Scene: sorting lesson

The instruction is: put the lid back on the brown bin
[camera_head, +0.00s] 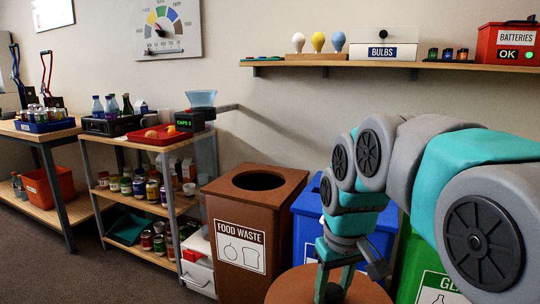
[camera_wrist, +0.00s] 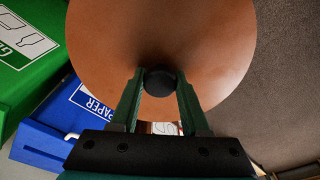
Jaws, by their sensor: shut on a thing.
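The brown bin (camera_head: 226,222) is labelled "FOOD WASTE" and stands left of the blue bin in the head view. A dark round opening (camera_head: 258,181) shows in its top. My gripper (camera_head: 333,285) is at the lower right of the bin, shut on the dark knob of a round brown lid (camera_head: 291,287). In the wrist view the lid (camera_wrist: 205,40) fills the upper middle, with its knob (camera_wrist: 159,82) between the two fingers of my gripper (camera_wrist: 158,95). The lid is held apart from the brown bin, in front of the blue bin. Its lower edge is cut off in the head view.
The blue paper bin (camera_head: 306,222) and green glass bin (camera_head: 425,262) stand right of the brown bin. A shelf unit (camera_head: 150,205) with jars and a red tray (camera_head: 160,137) stands to its left. A wall shelf (camera_head: 370,64) with bulbs hangs above. Carpet (camera_head: 60,270) is clear at the lower left.

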